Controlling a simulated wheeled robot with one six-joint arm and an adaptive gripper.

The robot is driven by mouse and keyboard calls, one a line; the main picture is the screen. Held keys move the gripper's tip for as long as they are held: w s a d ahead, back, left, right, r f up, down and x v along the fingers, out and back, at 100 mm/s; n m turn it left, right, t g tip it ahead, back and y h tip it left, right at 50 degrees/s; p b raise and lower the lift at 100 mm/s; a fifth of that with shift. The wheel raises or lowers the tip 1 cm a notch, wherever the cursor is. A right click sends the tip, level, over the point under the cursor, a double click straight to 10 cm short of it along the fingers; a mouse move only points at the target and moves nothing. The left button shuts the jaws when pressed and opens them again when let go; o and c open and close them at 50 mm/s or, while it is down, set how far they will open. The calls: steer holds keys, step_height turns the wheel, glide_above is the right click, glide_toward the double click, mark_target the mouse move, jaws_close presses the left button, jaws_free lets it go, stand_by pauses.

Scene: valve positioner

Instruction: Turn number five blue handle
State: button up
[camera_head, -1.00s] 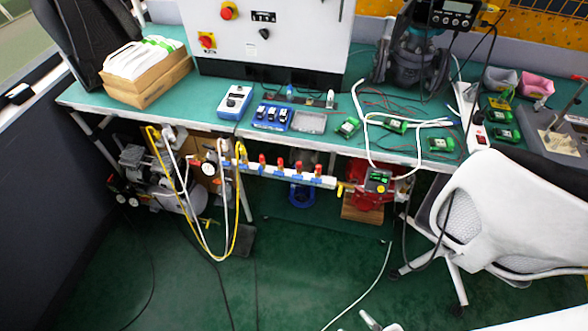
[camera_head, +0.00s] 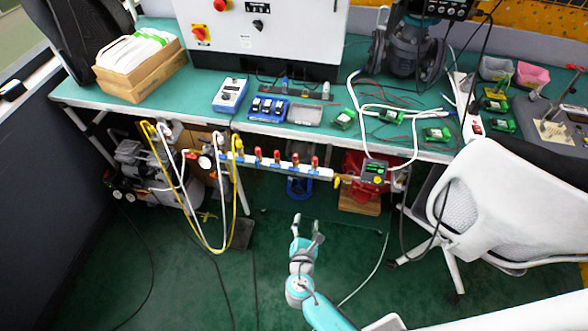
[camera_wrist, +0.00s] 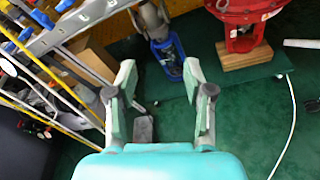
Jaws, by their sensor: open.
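A white manifold bar (camera_head: 325,175) hangs below the front edge of the workbench, with several red-topped valves and small blue handles along it. The blue handle nearest the right end (camera_head: 312,172) is tiny, and no handle number is readable. The bar (camera_wrist: 55,37) also shows at the upper left of the wrist view, with blue handles (camera_wrist: 27,35) on it. My gripper (camera_head: 308,224) is in front of and below the bar's right part, apart from it. In the wrist view my gripper (camera_wrist: 158,85) has its fingers wide apart with nothing between them.
A red device (camera_head: 357,166) stands on a wooden block right of the bar. Yellow and white hoses (camera_head: 183,195) hang at its left. A white chair (camera_head: 497,205) stands at the right. The green floor around my gripper is mostly clear, apart from thin cables.

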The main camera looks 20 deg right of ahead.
mark_target(294, 171)
steer(key=w+a+r+n+t+h, duration=0.25)
steer(key=w+r, duration=0.35)
steer(key=w, duration=0.3)
steer(key=shift+n+g+h, duration=0.35)
steer(key=shift+n+g, duration=0.1)
steer(key=x, duration=1)
steer(key=shift+r, duration=0.25)
steer(key=c, duration=0.9)
steer(key=shift+m, duration=0.8)
steer(key=o, duration=0.9)
